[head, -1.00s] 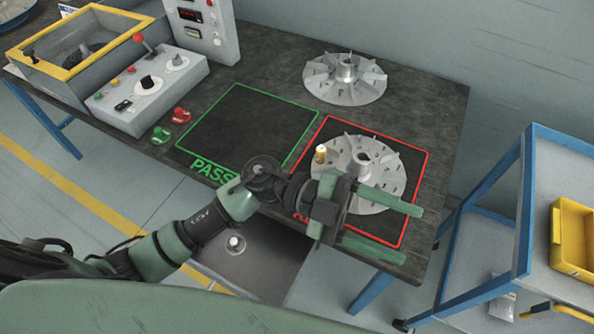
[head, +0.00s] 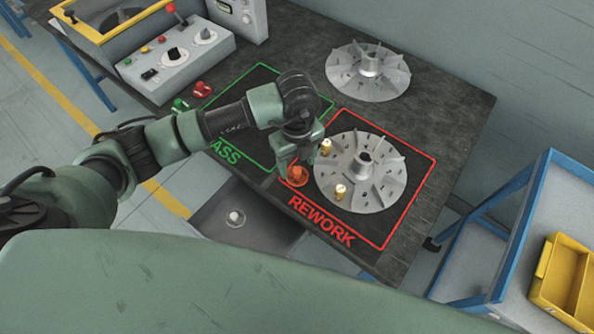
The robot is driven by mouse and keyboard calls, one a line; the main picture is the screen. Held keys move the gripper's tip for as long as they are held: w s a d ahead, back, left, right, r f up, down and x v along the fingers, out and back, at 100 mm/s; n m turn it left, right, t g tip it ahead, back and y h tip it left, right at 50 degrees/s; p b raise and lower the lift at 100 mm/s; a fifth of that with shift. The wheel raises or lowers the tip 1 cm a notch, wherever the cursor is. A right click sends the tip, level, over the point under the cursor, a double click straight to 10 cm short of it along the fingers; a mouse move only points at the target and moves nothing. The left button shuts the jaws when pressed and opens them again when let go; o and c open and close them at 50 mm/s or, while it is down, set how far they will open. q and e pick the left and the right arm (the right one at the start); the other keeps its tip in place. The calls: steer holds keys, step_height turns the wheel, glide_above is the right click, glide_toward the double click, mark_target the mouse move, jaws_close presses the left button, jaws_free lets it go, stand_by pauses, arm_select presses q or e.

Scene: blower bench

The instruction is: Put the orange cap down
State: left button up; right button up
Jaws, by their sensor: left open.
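The orange cap (head: 298,177) sits at the left edge of the red-outlined REWORK area (head: 318,225), just left of the finned wheel there. My left gripper (head: 297,168) points down at the cap with its jaws open. Its fingers are close above or around the cap, and I cannot tell whether they touch it. My right gripper is not in view.
Another finned wheel (head: 368,71) stands behind. My arm crosses the green PASS area (head: 262,72). A control box (head: 178,55) stands at left; a yellow bin (head: 562,270) is on a cart at right.

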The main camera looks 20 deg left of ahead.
mark_target(297, 170)
arm_select(q)
steer(key=shift+f+p, duration=0.35)
steer(key=shift+f, duration=1.5)
steer(key=c, duration=1.1)
steer(key=shift+r, duration=0.1)
steer(key=shift+c, duration=0.2)
